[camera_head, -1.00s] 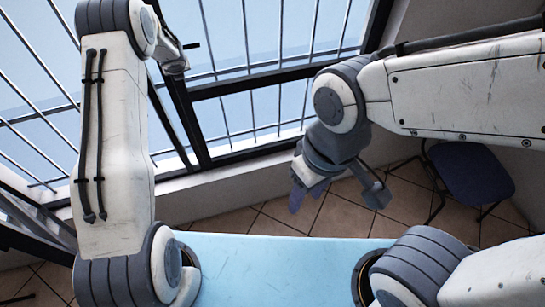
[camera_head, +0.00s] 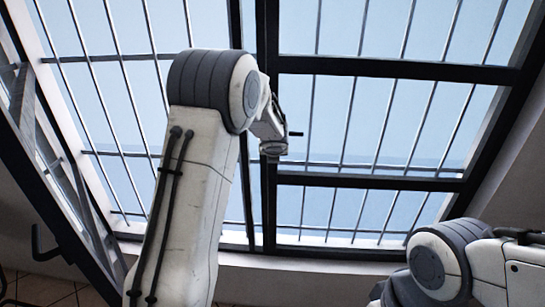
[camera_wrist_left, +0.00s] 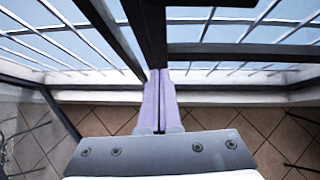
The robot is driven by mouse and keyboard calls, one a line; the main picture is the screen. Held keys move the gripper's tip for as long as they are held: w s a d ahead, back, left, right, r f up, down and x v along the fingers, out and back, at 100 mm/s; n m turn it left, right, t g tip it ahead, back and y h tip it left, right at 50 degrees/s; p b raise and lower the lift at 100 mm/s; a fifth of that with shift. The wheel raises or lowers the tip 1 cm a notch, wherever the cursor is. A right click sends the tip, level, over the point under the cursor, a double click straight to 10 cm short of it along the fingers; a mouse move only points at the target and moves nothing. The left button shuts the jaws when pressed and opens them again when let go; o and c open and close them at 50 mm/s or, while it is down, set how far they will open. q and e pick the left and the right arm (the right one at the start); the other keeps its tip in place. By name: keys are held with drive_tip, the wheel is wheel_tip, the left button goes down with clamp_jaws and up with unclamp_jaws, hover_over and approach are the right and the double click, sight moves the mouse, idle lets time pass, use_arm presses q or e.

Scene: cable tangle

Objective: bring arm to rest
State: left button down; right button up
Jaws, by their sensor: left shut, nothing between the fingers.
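My left arm rises through the left middle of the head view, bent at a grey elbow, with its forearm pointing away toward the window. Its fingers cannot be made out there. In the left wrist view my left gripper (camera_wrist_left: 160,75) has its two pale purple fingers together, with nothing between them. They point toward the window frame and touch nothing that I can see. Only a rounded joint and a white link of my right arm show, at the lower right of the head view. My right gripper is outside both current views. No cable or table is in sight.
A barred window (camera_head: 365,125) with dark frames fills most of the head view. A pale sill (camera_head: 310,278) runs below it. Tiled floor (camera_wrist_left: 235,122) shows in the left wrist view. The space around the left fingers looks clear.

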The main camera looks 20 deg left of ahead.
use_arm(q)
drive_tip(key=s+d+r+n+g+h+b, duration=0.1)
drive_tip(key=s+d+r+n+g+b, duration=0.1)
drive_tip(key=s+d+n, duration=1.1)
drive_tip(key=s+d+f+n+g+h, duration=0.1)
drive_tip(key=s+d+n+g, duration=0.1)
drive_tip(key=s, duration=0.8)
drive_tip(key=s+d+f+n+g+h+b, duration=0.1)
drive_tip(key=s+d+n, duration=0.4)
drive_tip(key=s, duration=0.5)
drive_tip(key=s+d+f+n+g+h, duration=0.1)
drive_tip(key=s+d+n+g, duration=0.2)
drive_tip(key=s, duration=0.7)
drive_tip(key=shift+d+f+n, duration=0.3)
drive_tip(key=shift+d+n, duration=0.3)
drive_tip(key=shift+d, duration=0.1)
